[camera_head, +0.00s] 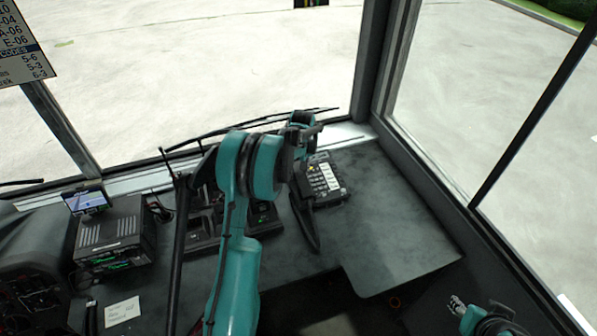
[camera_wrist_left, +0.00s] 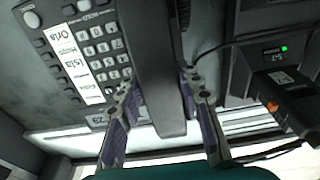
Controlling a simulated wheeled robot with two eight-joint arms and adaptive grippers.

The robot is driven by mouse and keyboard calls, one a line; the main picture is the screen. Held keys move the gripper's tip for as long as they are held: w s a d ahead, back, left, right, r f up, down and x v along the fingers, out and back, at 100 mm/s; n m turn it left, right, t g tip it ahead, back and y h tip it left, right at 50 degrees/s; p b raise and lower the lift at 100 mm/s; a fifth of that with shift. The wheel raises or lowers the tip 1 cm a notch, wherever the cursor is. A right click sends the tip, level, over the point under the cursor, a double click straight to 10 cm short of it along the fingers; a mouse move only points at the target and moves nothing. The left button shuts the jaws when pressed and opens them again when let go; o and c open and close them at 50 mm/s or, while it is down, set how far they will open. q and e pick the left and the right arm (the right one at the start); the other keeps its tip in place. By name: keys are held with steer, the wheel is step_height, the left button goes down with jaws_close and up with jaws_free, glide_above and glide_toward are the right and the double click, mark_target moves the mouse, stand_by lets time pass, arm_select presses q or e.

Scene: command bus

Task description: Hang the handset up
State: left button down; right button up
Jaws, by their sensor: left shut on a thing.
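The desk phone base (camera_head: 324,178), with a pale keypad and label strip, sits on the dashboard near the windscreen corner. Its keypad also shows at the upper left of the left wrist view (camera_wrist_left: 95,50). The dark handset (camera_head: 306,222) lies along the left side of the base in the head view. In the left wrist view, the handset (camera_wrist_left: 158,65) runs between the fingers of my left gripper (camera_wrist_left: 160,105), which is shut on it near one end. Whether the handset touches its cradle is hidden. My right gripper (camera_head: 458,305) is at the lower right, away from the phone; its jaws are too small to read.
Handheld radios in chargers (camera_head: 262,215) stand left of the phone, partly behind my left arm; one radio (camera_wrist_left: 285,95) shows in the wrist view. A boxy radio unit (camera_head: 115,235) is farther left. The dashboard (camera_head: 400,220) right of the phone is clear, bounded by the window frame.

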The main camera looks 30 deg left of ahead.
stand_by(0.3)
arm_select(q)
steer(key=c, duration=1)
jaws_free()
steer(key=shift+o, duration=0.2)
step_height(320, 180, up, 12)
steer(key=s+d, duration=0.1)
steer(key=shift+d, duration=0.15)
steer(key=s+d+r+m+t, duration=0.35)
steer(key=s+d+r, duration=0.45)
steer(key=s+d, duration=0.3)
steer(key=s+d+f+m+t, duration=0.1)
steer(key=s+d+f+m, duration=0.1)
steer(key=s, duration=0.6)
steer(key=s+d+f+m+t+h+b, duration=0.1)
steer(key=s+d+f+m, duration=0.2)
steer(key=s+d, duration=0.4)
steer(key=shift+s+f+m+t, duration=0.15)
steer(key=shift+s+m+t, duration=0.2)
steer(key=shift+s+m, duration=0.45)
